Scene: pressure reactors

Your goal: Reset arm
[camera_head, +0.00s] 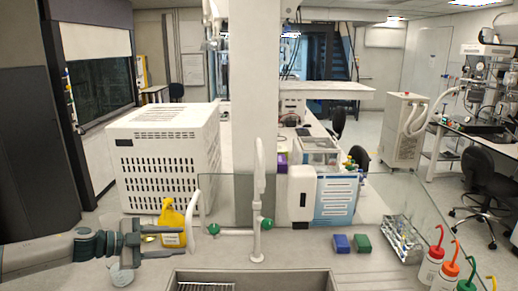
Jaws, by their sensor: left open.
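My left arm reaches in from the left edge, low over the counter (330,240). My left gripper (168,239) is open and points right. A yellow wash bottle (171,218) stands at its fingertips, partly overlapped by the gripper in this view. I cannot tell whether the fingers touch the bottle. I see nothing held between the fingers. My right gripper is out of view.
A sink (250,272) lies in front, with a white tap (259,215) behind it. A large white vented box (165,155) stands at the back left. Blue (341,243) and green (362,243) blocks, a metal rack (402,238) and several wash bottles (431,265) are at right.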

